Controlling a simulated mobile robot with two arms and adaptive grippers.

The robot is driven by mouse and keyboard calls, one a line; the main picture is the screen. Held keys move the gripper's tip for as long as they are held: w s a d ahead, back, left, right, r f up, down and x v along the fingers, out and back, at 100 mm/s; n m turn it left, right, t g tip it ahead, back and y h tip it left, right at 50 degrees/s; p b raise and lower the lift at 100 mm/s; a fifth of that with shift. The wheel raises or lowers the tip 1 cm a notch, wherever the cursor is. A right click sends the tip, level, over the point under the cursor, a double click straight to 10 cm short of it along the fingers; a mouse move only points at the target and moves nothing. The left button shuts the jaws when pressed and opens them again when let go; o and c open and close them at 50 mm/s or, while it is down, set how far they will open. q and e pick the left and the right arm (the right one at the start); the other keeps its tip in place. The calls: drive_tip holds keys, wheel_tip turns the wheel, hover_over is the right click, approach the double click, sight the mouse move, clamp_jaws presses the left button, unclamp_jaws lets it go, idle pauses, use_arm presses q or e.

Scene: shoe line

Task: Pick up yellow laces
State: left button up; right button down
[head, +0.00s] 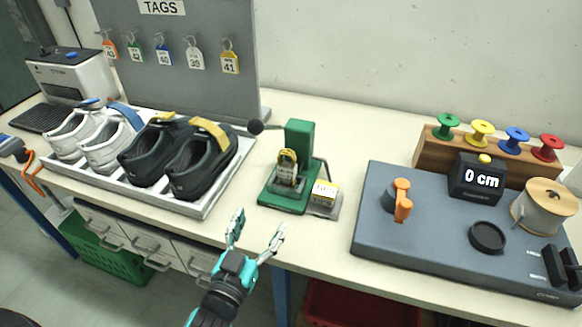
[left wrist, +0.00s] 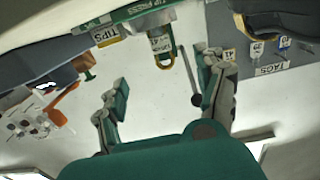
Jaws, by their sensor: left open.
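A small bundle with a yellow loop (head: 287,159) stands upright in the green press (head: 300,138) at the middle of the table; its yellow band also shows in the left wrist view (left wrist: 164,62). A spool of yellow lace (head: 481,130) stands on the wooden rack (head: 433,152) at the back right. I cannot tell for sure which is the yellow laces. My left gripper (head: 258,226) is open and empty at the table's front edge, in front of the press and apart from it. Its two spread fingers also show in the left wrist view (left wrist: 163,88).
A box marked TIPS (head: 325,193) sits right of the press. A tray (head: 207,208) of white and black shoes is left, below the tag board (head: 180,60). A grey mat (head: 420,247) with a "0 cm" counter (head: 477,179) lies right.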

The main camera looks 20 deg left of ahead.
use_arm(q)
drive_tip(key=shift+w+r, duration=0.25)
drive_tip(key=shift+w, duration=0.4)
drive_tip(key=shift+w+r, duration=0.2)
drive_tip(key=shift+w, duration=0.4)
drive_tip(key=p, duration=0.2)
approach(286, 169)
drive_tip(key=w, duration=0.5)
drive_tip(key=shift+w+f, duration=0.2)
drive_tip(key=shift+f, duration=0.15)
drive_tip(key=shift+w, duration=0.45)
drive_tip(key=w, duration=0.2)
drive_tip(key=w+p, duration=0.1)
drive_tip(key=w, duration=0.1)
drive_tip(key=shift+w+d+r, duration=0.1)
drive_tip(key=shift+w+r, duration=0.1)
drive_tip(key=shift+w, duration=0.3)
use_arm(e)
drive_tip(key=r, duration=0.3)
drive_tip(key=shift+w+a+r, duration=0.1)
drive_tip(key=shift+a+r, duration=0.1)
drive_tip(key=shift+r, duration=0.1)
use_arm(q)
drive_tip(key=shift+c, duration=0.4)
drive_tip(key=c, duration=1)
drive_tip(key=shift+c, duration=0.2)
